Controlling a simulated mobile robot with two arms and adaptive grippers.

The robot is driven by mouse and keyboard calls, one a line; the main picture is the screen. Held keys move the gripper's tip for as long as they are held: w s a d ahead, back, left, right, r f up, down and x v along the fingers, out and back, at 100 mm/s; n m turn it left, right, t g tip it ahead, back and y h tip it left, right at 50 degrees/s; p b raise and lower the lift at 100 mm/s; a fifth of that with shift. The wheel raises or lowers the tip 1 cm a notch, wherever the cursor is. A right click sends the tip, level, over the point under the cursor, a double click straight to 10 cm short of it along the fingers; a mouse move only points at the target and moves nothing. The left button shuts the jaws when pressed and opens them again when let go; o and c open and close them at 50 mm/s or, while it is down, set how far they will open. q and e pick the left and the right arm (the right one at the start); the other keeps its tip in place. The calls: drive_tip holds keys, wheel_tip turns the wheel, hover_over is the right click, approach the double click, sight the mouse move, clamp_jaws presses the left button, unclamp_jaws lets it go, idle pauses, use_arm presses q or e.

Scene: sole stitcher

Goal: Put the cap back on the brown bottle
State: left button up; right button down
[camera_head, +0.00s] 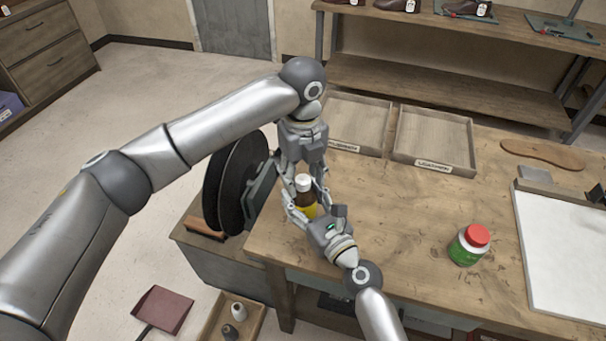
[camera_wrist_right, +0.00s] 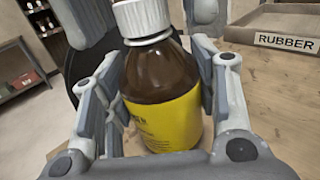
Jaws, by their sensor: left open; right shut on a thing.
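The brown bottle (camera_head: 307,202) with a yellow label stands upright near the table's left edge. It fills the middle of the right wrist view (camera_wrist_right: 155,80). The white ribbed cap (camera_head: 303,181) sits on top of its neck and looks level in the right wrist view (camera_wrist_right: 142,18). My right gripper (camera_head: 309,209) is shut on the bottle's body, one finger on each side. My left gripper (camera_head: 305,180) points down from above and is open, its fingers apart on either side of the cap. Whether the cap is screwed tight cannot be seen.
A green jar with a red lid (camera_head: 468,245) stands to the right on the table (camera_head: 400,225). Two shallow wooden trays (camera_head: 433,137) lie at the back. A black wheel machine (camera_head: 238,185) is close on the left. A white board (camera_head: 565,250) lies far right.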

use_arm(q)
drive_tip(key=shift+r, duration=2.25)
drive_tip(key=shift+c, duration=0.3)
drive_tip(key=n, duration=0.5)
drive_tip(key=shift+r, duration=0.4)
drive_tip(key=n, duration=0.3)
drive_tip(key=r+n, duration=0.1)
drive_tip(key=n, duration=0.7)
drive_tip(key=shift+r+n, duration=0.4)
drive_tip(key=n, duration=0.3)
drive_tip(key=r+n, duration=0.1)
drive_tip(key=n, duration=0.2)
